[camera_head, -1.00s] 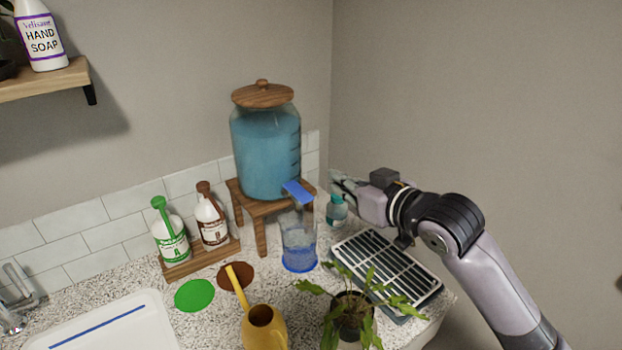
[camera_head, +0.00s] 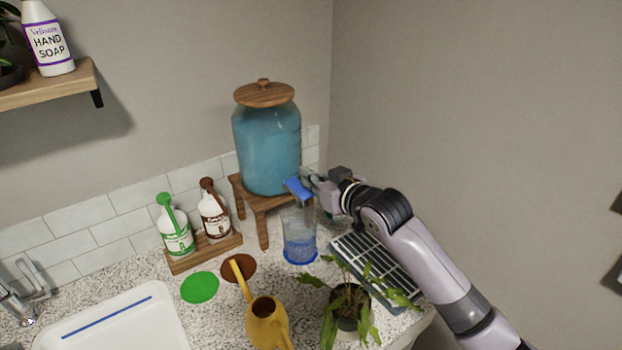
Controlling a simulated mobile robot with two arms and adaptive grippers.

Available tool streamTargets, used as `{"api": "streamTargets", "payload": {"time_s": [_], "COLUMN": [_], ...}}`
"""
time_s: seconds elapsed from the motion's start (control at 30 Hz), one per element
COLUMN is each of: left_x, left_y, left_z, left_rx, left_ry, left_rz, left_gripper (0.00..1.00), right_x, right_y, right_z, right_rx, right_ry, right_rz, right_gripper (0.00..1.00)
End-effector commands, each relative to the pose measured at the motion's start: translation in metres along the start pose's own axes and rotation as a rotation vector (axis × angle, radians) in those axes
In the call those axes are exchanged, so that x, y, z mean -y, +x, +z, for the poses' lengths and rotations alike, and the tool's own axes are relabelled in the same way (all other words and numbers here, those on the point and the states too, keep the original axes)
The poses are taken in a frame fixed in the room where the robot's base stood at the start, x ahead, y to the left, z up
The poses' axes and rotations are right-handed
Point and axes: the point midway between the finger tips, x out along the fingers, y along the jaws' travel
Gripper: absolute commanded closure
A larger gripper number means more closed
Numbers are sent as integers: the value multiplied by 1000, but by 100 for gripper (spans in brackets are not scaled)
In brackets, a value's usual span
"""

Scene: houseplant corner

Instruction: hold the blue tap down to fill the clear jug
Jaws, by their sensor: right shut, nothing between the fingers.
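A glass dispenser (camera_head: 268,148) of blue liquid with a wooden lid stands on a small wooden stand (camera_head: 263,213). Its blue tap (camera_head: 297,188) sticks out at the front, tilted. The clear jug (camera_head: 300,236) stands upright on the counter below the tap, with a blue base and some bluish water low in it. My right gripper (camera_head: 311,181) is shut and empty. Its fingertips are at the right side of the tap; I cannot tell whether they touch it. My left gripper is not in view.
A drying rack (camera_head: 376,262) lies right of the jug under my right arm. A potted plant (camera_head: 346,304) and a yellow watering can (camera_head: 267,322) stand in front. Green (camera_head: 177,232) and brown (camera_head: 214,214) bottles stand on a tray at left. A sink (camera_head: 115,322) is at lower left.

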Motion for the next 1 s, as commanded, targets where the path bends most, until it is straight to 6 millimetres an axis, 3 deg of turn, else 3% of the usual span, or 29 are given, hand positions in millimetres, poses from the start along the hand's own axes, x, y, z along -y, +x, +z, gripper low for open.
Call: {"api": "streamTargets", "payload": {"time_s": [0.2,0.63,1.0], "left_x": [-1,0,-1], "left_y": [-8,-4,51], "left_z": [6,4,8], "left_rx": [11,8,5], "left_ry": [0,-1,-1], "left_rz": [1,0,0], "left_gripper": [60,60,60], "right_x": [0,0,0], "right_y": [4,4,5], "right_z": [16,21,46], "right_rx": [-3,-8,-204], "right_ry": [-1,-1,1], "right_rz": [0,0,-1], "right_gripper": [100,100,100]}}
